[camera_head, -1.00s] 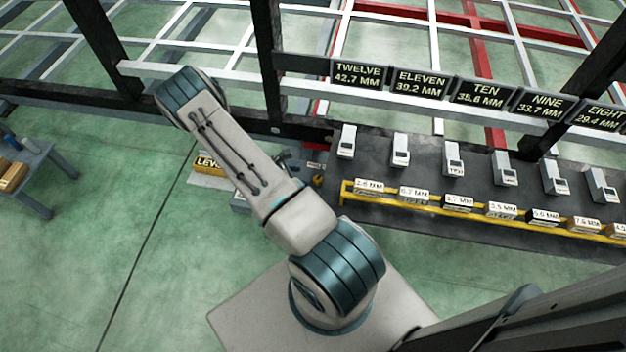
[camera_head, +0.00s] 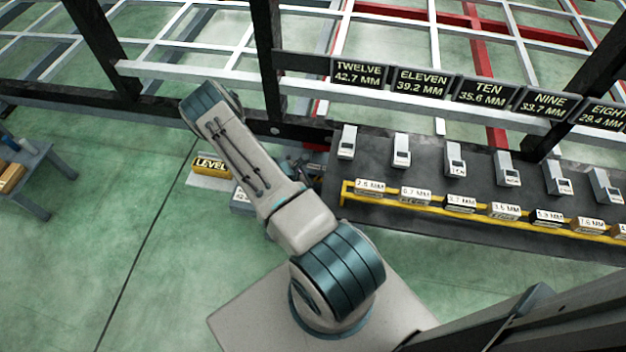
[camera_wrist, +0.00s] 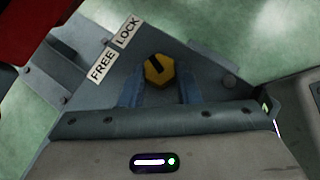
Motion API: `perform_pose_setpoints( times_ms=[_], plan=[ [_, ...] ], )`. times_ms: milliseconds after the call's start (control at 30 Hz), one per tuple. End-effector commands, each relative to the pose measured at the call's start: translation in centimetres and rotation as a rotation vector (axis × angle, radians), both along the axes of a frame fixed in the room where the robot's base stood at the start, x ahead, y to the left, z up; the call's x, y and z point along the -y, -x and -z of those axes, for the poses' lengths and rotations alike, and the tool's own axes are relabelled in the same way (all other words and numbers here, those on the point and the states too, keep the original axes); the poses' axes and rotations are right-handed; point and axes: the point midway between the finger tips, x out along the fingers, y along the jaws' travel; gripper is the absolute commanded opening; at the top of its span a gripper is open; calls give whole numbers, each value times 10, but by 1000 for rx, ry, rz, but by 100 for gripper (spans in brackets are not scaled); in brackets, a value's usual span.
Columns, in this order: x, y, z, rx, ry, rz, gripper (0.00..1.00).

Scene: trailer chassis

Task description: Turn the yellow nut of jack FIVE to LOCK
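In the wrist view a yellow hex nut (camera_wrist: 158,70) sits on a grey bracket plate (camera_wrist: 185,62). A dark slot across the nut slants to the upper left, roughly toward the LOCK label (camera_wrist: 127,32). The FREE label (camera_wrist: 102,66) is lower and further left. My gripper (camera_wrist: 160,88) is open, its two bluish fingers apart just below the nut, one to each side. I cannot tell whether they touch it. In the head view my gripper is mostly hidden behind my arm. No jack number shows in the wrist view.
A dark bench (camera_head: 420,150) with several white gauges and a yellow rail (camera_head: 430,209) of labelled blocks stands right of my arm. Signs TWELVE (camera_head: 358,74) through EIGHT hang above. A yellow LEVEL box (camera_head: 210,166) is left of my arm.

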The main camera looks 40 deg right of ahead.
Motion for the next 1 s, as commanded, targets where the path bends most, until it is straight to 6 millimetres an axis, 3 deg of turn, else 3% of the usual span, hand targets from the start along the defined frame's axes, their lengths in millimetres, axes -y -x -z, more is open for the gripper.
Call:
perform_pose_setpoints(
  times_ms=[267,700,1000],
  plan=[
    [1,-2,2,6,1,35,7],
    [3,-8,2,6,0,329,7],
    [3,-8,0,3,0,399,7]
  ],
)
